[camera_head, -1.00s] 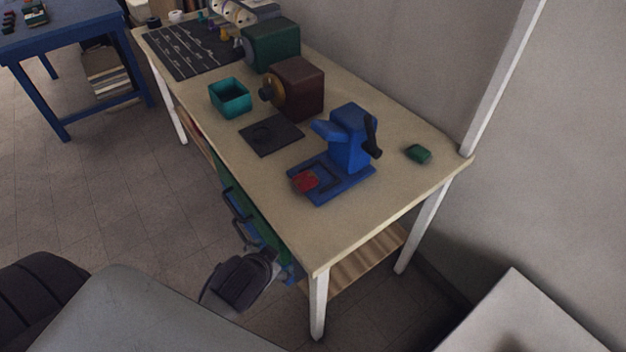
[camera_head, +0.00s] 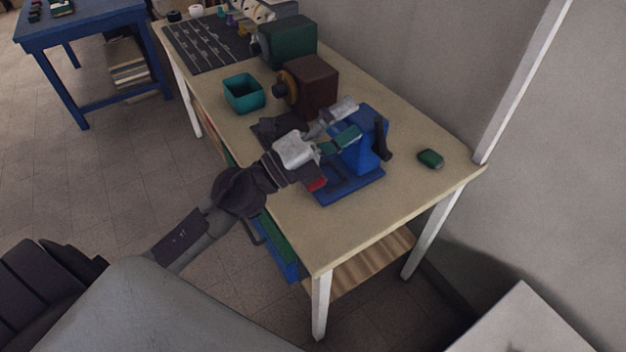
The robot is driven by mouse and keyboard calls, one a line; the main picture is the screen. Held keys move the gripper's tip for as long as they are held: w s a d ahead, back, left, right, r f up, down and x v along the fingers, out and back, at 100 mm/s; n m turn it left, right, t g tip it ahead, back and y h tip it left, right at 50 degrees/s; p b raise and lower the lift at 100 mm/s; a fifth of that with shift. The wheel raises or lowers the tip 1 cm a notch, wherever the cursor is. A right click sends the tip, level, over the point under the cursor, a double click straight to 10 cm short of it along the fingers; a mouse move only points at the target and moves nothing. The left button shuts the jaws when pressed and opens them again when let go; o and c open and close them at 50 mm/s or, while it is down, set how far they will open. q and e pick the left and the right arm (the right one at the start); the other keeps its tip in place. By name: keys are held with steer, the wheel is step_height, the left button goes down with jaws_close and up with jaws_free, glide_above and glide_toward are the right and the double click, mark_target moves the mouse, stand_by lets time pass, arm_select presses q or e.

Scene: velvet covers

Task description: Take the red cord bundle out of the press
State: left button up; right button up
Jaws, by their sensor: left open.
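The blue press (camera_head: 368,152) stands on the front part of the beige workbench, with a dark handle (camera_head: 383,138) on its right side. The red cord bundle (camera_head: 317,184) shows as a small red patch at the left end of the press base. My left forearm and wrist hide most of it. My left gripper (camera_head: 347,122) is open, its fingers reaching over the press in front of its upper part. It appears above and beyond the bundle, apart from it. Whether a finger touches the press I cannot tell. My right gripper is not in view.
A teal open box (camera_head: 244,93), a brown block-shaped machine (camera_head: 310,85) and a dark green machine (camera_head: 286,40) stand farther back on the bench. A small green block (camera_head: 430,158) lies right of the press. The bench's front corner (camera_head: 330,250) is clear.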

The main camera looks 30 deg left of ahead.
arm_select(q)
step_height(320, 180, down, 7)
steer(key=d+m+g, duration=0.2)
steer(key=m+g, duration=0.8)
steer(key=m, duration=0.3)
steer(key=a+f+g+y, duration=0.1)
steer(key=a+f+y, duration=0.15)
steer(key=a, duration=0.25)
steer(key=a+f+m+g+y, duration=0.1)
steer(key=a+f+y, duration=0.1)
steer(key=a+y, duration=0.3)
steer(key=a+f+g+y, duration=0.1)
steer(key=a+f+y, duration=0.2)
steer(key=a, duration=0.3)
steer(key=shift+h, duration=0.25)
steer(key=x, duration=0.4)
steer(key=w+p+x, duration=0.1)
steer(key=x, duration=0.3)
steer(key=shift+d+r, duration=0.1)
steer(key=shift+r, duration=0.05)
steer(key=p+x, duration=0.1)
steer(key=x, duration=0.3)
steer(key=shift+w+d, duration=0.15)
steer(key=shift+w, duration=0.1)
steer(key=shift+w+f, duration=0.2)
steer(key=shift+f, duration=0.2)
